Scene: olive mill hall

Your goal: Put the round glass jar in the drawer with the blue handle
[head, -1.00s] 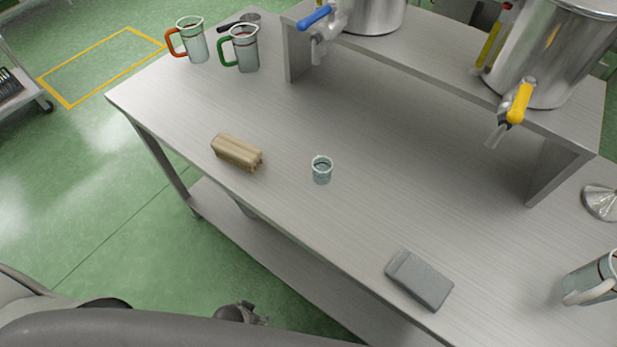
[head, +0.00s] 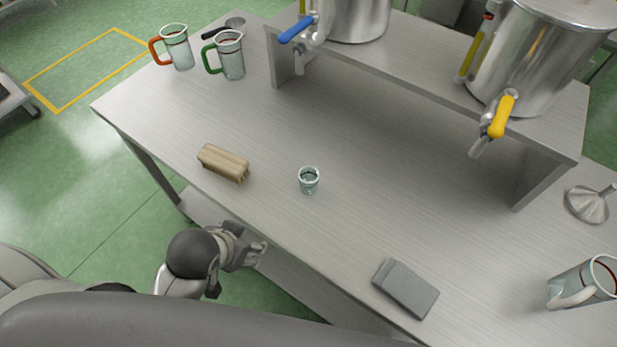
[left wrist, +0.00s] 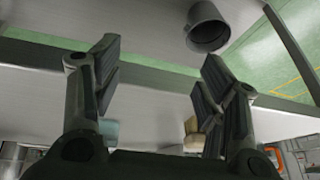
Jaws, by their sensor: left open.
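A small round glass jar (head: 309,181) stands upright on the steel table near its front edge. A pale bluish shape (left wrist: 109,131) behind the left finger in the left wrist view may be this jar. My left gripper (head: 258,252) is low in front of the table's front edge, left of the jar and apart from it. Its two fingers are spread and empty in the left wrist view (left wrist: 160,95). No drawer shows; the blue handle (head: 297,28) in view is a tap lever on a steel tank. My right gripper is not in view.
A wooden-looking block (head: 223,163) lies left of the jar, and a grey slab (head: 406,288) lies to the right. Measuring jugs (head: 231,56) stand at the far left. A raised shelf (head: 430,62) carries steel tanks. A funnel (head: 587,205) and another jug (head: 585,284) are at right.

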